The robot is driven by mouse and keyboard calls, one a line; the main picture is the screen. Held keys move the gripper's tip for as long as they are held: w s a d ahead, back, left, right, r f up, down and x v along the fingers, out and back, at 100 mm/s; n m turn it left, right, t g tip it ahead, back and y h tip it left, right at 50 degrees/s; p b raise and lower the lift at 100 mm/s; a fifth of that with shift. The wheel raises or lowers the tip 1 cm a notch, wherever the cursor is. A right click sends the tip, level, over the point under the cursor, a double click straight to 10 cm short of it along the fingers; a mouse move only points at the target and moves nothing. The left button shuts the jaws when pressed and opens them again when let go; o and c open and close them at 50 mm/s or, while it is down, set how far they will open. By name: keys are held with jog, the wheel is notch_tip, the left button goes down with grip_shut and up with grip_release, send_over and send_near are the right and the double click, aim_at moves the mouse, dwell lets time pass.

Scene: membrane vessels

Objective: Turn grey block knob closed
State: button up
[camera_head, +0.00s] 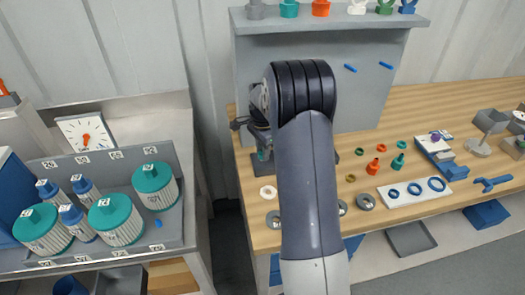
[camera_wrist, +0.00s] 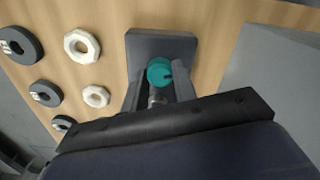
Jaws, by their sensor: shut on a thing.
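The grey block (camera_wrist: 160,45) lies on the wooden bench in the wrist view. A round teal knob (camera_wrist: 159,70) with a small dark mark sits at its near edge. My gripper (camera_wrist: 160,80) has one finger on each side of the knob and is shut on it. In the head view the grey block (camera_head: 246,172) shows at the bench's left end, partly hidden by my arm. My gripper (camera_head: 261,140) is there just above it, mostly hidden behind my arm.
White nuts (camera_wrist: 82,46) and dark rings (camera_wrist: 22,44) lie left of the block. A grey upright panel (camera_head: 360,95) with a shelf stands behind. A tray (camera_head: 178,215) of teal-capped vessels is at the left. Red and teal fittings and a white ring board (camera_head: 415,193) lie right.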

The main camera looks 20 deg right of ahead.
jog(key=shift+m, duration=0.8)
jog(key=o, duration=1)
notch_tip(320, 180, up, 11)
jog(key=b, duration=0.1)
jog(key=shift+f, duration=0.2)
notch_tip(320, 180, down, 11)
jog(key=shift+r+p, duration=0.15)
jog(key=shift+p, duration=0.35)
